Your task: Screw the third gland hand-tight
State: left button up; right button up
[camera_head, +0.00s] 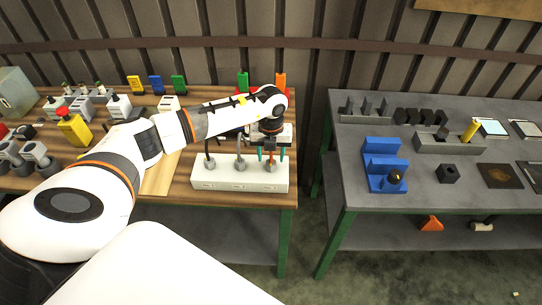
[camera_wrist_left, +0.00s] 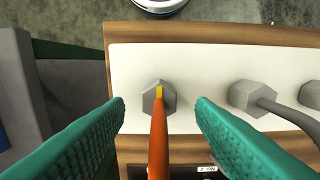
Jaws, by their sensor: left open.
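A white box (camera_head: 225,180) stands at the front edge of the wooden table, with three grey hex glands in a row. The gland at its right end (camera_head: 270,167) has an orange cable (camera_wrist_left: 158,140) rising from it. In the left wrist view this hex gland (camera_wrist_left: 168,101) lies centred between my fingers. My left gripper (camera_head: 270,155) is open, its teal fingers on either side of the orange cable and apart from it. The middle gland (camera_head: 239,166) has a grey cable, and the left gland (camera_head: 209,164) a dark one. My right gripper is not in view.
Several connectors and coloured parts, including a yellow block (camera_head: 74,129), stand on the wooden table. A grey table (camera_head: 445,205) at the right, across a gap, bears a blue fixture (camera_head: 383,160). Behind the white box is a device partly hidden by my arm.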

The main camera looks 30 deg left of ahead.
aim_at(271, 165)
pick_arm(q)
jog(key=shift+f, duration=1.45)
jog(key=shift+c, duration=0.5)
jog(key=c, duration=0.9)
jog(key=shift+o, duration=0.2)
